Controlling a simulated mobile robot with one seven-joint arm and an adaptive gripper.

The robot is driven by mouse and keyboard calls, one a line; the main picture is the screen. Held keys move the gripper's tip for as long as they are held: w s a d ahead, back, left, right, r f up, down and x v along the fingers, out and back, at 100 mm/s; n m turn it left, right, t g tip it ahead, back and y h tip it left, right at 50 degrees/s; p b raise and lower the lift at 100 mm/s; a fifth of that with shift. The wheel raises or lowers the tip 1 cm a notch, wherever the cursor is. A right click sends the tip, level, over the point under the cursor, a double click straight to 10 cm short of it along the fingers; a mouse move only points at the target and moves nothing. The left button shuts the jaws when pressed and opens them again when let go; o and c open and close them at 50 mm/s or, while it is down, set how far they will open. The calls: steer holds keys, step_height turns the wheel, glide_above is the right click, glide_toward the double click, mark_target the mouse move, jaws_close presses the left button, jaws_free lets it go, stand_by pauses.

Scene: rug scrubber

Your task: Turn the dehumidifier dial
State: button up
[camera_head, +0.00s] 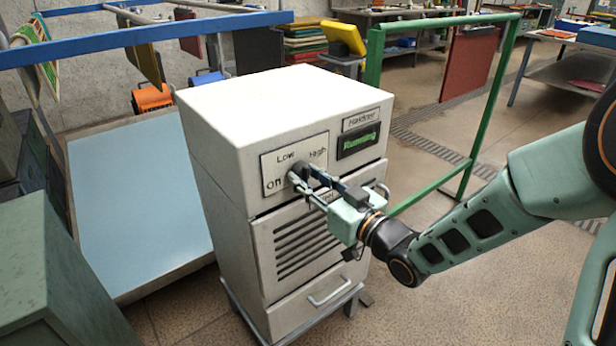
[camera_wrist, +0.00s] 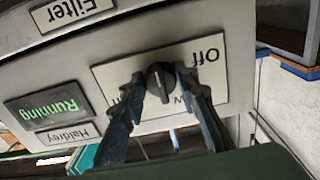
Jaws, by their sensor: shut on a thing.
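The display (camera_head: 358,141) glows green and reads "Running". The fingers hide part of the plate's lettering and much of the dial in the head view.
A louvred grille (camera_head: 303,241) and a drawer handle (camera_head: 330,291) are below the panel. A green frame (camera_head: 480,120) stands to the right behind my arm. A pale blue board (camera_head: 140,200) leans at the left, beside a green cabinet (camera_head: 50,270).

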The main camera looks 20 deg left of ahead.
steer(key=shift+f, duration=0.1)
steer(key=o, duration=1.1)
steer(key=v, duration=0.7)
steer(key=shift+s+d, duration=0.15)
steer(key=shift+d, duration=0.1)
